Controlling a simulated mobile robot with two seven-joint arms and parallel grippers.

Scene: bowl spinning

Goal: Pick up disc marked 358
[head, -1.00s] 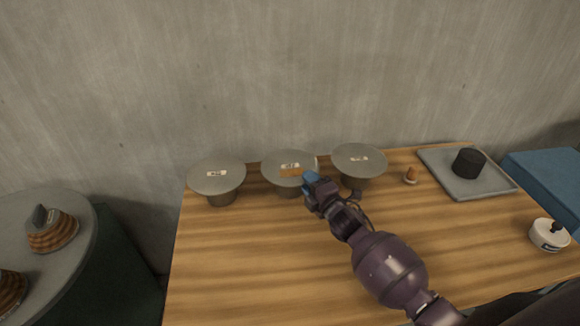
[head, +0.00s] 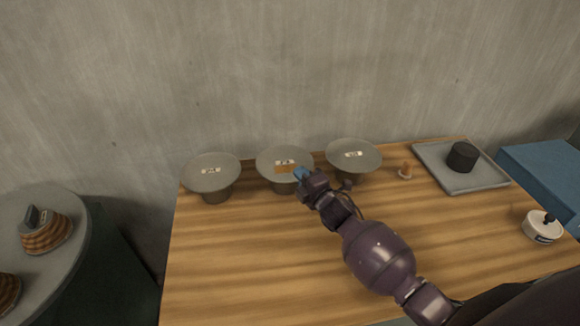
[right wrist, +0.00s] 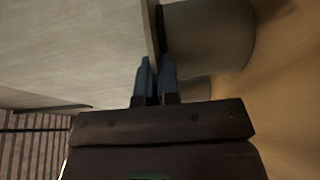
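Three grey discs stand on pedestals along the back of the table: a left disc (head: 211,180), a middle disc (head: 270,162) and a right disc (head: 354,162). Each has a small white label, too small to read. The middle disc also has a brown-orange strip below its label. My right gripper (head: 301,174) is at the right front rim of the middle disc. In the right wrist view, its blue fingers (right wrist: 156,78) are close together, one on each side of the disc's thin edge (right wrist: 149,25). The disc still rests on its pedestal (right wrist: 208,35). My left gripper is not in view.
A blue block (head: 540,170) lies right; a round grey table (head: 70,262) stands left. The wall is close behind.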

